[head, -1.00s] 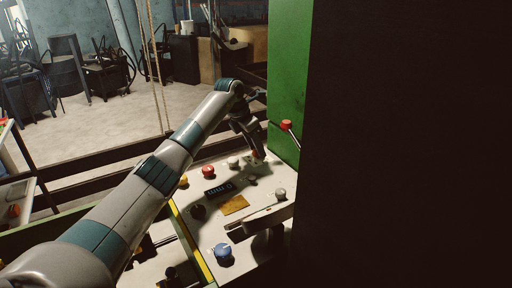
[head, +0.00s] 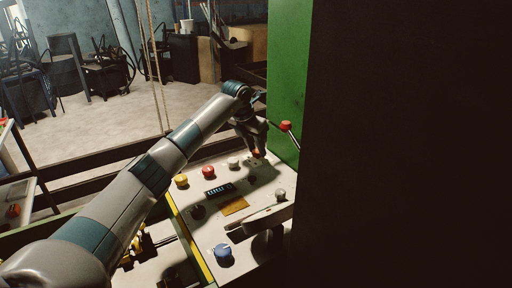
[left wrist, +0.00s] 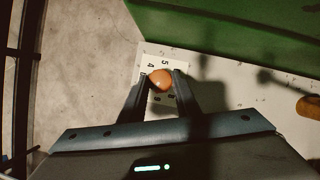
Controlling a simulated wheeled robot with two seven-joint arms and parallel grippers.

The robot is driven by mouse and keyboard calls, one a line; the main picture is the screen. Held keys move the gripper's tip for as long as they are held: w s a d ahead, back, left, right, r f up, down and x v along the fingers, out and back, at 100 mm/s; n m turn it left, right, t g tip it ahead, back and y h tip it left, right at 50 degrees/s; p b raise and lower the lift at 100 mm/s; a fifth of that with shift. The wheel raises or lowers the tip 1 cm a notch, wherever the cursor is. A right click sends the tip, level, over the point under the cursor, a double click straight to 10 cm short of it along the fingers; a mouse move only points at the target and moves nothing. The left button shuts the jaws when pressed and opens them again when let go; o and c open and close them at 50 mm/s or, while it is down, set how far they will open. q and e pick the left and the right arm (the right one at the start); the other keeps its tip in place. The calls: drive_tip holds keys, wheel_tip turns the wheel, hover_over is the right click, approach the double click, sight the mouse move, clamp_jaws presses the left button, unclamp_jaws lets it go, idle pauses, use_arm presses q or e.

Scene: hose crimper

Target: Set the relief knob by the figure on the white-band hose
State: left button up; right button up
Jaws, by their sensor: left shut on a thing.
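A small round orange-brown knob (left wrist: 161,80) sits on a white plate (left wrist: 151,48) printed with black figures, a 5 and a 4 among them. My left gripper (left wrist: 162,84) has its two fingers shut on this knob from both sides. In the head view the left gripper (head: 256,151) reaches down to the far end of the pale control panel (head: 205,229), close to the green housing. The knob's pointer mark cannot be made out. No white-band hose can be made out. My right gripper is not in view.
The panel carries yellow (head: 181,180), red (head: 208,171) and white (head: 234,162) buttons, a small display (head: 218,190), a black knob (head: 198,212) and a blue knob (head: 222,251). A red-tipped lever (head: 286,126) stands by the green housing (head: 285,75). A dark surface fills the right.

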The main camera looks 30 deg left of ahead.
use_arm(q)
drive_tip(key=n+y, duration=0.1)
drive_tip(key=n, duration=0.1)
drive_tip(key=shift+n, duration=0.3)
drive_tip(key=shift+d+n+y, duration=0.1)
drive_tip(key=shift+n+y, duration=0.2)
drive_tip(key=shift+n, duration=0.9)
drive_tip(key=o, duration=1)
drive_tip(key=shift+s+r+b, duration=0.1)
drive_tip(key=shift+r+b, duration=0.2)
drive_tip(key=shift+r, duration=0.2)
drive_tip(key=shift+d+b+v, duration=0.15)
drive_tip(key=shift+b+v, duration=0.55)
drive_tip(key=shift+v, duration=3.4)
drive_tip(key=shift+d+b+v, duration=0.15)
drive_tip(key=shift+b+v, duration=0.55)
drive_tip(key=shift+v, duration=3.4)
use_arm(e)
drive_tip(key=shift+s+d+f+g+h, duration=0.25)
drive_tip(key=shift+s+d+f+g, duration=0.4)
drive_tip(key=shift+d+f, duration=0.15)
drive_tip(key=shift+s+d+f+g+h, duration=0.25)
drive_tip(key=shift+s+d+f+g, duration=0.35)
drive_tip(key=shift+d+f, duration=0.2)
